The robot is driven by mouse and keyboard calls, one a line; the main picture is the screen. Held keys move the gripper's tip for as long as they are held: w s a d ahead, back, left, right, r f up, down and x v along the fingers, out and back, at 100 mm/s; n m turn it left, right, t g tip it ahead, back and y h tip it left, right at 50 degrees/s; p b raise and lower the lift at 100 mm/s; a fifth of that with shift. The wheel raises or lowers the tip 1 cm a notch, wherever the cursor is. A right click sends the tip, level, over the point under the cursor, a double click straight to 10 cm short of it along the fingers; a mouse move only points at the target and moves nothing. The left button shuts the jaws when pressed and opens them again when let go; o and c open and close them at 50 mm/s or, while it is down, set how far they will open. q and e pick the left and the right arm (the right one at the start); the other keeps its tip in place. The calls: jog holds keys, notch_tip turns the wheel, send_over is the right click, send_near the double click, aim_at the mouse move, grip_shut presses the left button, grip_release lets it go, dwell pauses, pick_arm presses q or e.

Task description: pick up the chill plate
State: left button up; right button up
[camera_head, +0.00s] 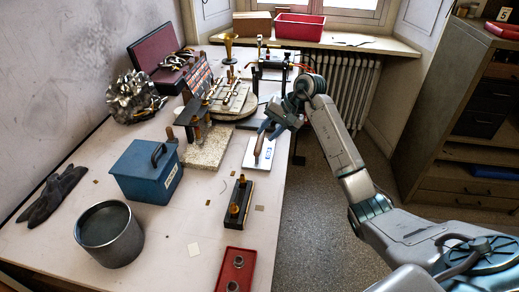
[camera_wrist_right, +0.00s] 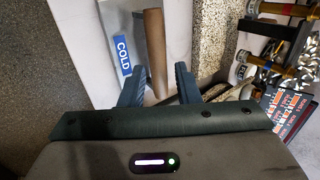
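The chill plate (camera_head: 258,153) is a flat pale plate with a blue label and a brown wooden handle, lying at the right edge of the bench. In the right wrist view its label reads COLD, and its handle (camera_wrist_right: 155,45) runs down between my fingers. My right gripper (camera_head: 268,127) is at the far end of the plate. In the wrist view the right gripper (camera_wrist_right: 161,68) is open, with a finger on each side of the handle and gaps on both sides. My left gripper is not in view.
A black block with amber knobs (camera_head: 237,203) and a red tray (camera_head: 236,268) sit nearer. A round stand (camera_head: 236,110) with tools is behind. The bench edge is close on the right.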

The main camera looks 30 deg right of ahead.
aim_at(261, 141)
jog(key=p+x, duration=0.1)
jog(key=x, duration=0.1)
jog(key=p+x, duration=0.1)
jog(key=x, duration=0.2)
jog(key=shift+s, duration=0.2)
jog(key=shift+w+a+f, duration=0.15)
jog(key=shift+f, duration=0.2)
jog(key=shift+c, duration=0.2)
grip_shut()
